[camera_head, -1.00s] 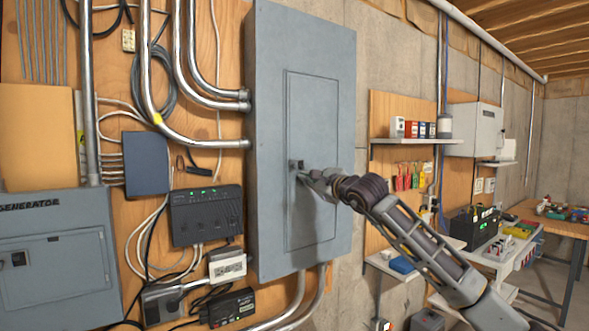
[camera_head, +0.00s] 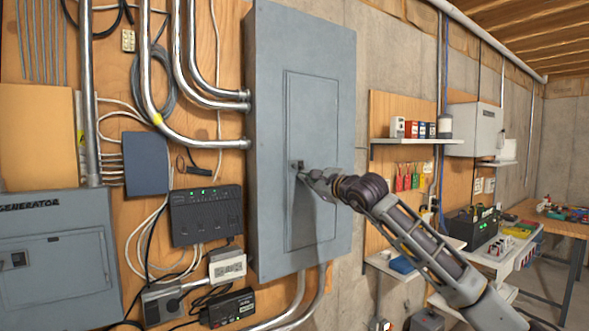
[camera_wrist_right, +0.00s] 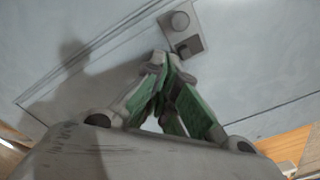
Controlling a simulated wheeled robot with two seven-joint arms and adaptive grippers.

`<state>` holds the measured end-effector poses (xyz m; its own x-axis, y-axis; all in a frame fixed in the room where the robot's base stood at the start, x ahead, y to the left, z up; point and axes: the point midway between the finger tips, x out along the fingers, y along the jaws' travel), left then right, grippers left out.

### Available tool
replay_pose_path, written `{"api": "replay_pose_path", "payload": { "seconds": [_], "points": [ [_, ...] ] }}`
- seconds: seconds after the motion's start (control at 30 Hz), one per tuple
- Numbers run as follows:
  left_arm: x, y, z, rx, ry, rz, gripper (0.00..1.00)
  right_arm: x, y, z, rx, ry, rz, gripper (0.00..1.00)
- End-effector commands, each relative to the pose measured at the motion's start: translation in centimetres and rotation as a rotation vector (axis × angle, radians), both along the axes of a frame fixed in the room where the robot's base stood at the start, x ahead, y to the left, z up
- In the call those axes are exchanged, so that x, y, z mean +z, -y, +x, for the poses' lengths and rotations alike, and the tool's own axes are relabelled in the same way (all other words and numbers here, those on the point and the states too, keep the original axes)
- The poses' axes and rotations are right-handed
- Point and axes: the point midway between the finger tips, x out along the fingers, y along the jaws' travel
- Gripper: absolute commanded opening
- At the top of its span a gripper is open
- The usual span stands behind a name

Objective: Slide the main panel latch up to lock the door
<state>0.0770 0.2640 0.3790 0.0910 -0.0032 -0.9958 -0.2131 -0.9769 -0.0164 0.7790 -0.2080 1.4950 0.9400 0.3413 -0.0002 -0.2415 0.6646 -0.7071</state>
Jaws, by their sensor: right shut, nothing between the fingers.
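The grey main panel (camera_head: 300,40) is mounted on the wall in the middle of the head view, and its inset door (camera_head: 312,110) looks flush with the front. The small latch (camera_head: 297,165) sits at the door's left edge; in the right wrist view it is a plate with a round knob (camera_wrist_right: 180,20) and a dark square part (camera_wrist_right: 188,46). My right gripper (camera_head: 303,174) is shut and empty, its tips just below the latch. In the right wrist view the fingertips (camera_wrist_right: 167,58) are close under the dark part; I cannot tell whether they touch. My left gripper is not in view.
A generator box (camera_head: 60,265) is at the lower left. Metal conduits (camera_head: 205,100) run into the panel's left side. A black device (camera_head: 206,215) and a white adapter (camera_head: 227,265) hang beside it. Shelves (camera_head: 405,141) and a workbench (camera_head: 550,220) stand to the right.

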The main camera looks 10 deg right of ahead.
Motion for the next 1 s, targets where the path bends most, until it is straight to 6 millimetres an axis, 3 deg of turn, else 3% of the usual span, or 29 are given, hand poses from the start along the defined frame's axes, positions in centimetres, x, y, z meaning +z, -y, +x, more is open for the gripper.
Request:
{"api": "replay_pose_path", "payload": {
  "seconds": [1.0],
  "points": [
    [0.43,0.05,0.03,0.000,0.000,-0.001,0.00,1.05,0.00,-0.02,0.000,0.001,0.000,0.00]
  ]
}}
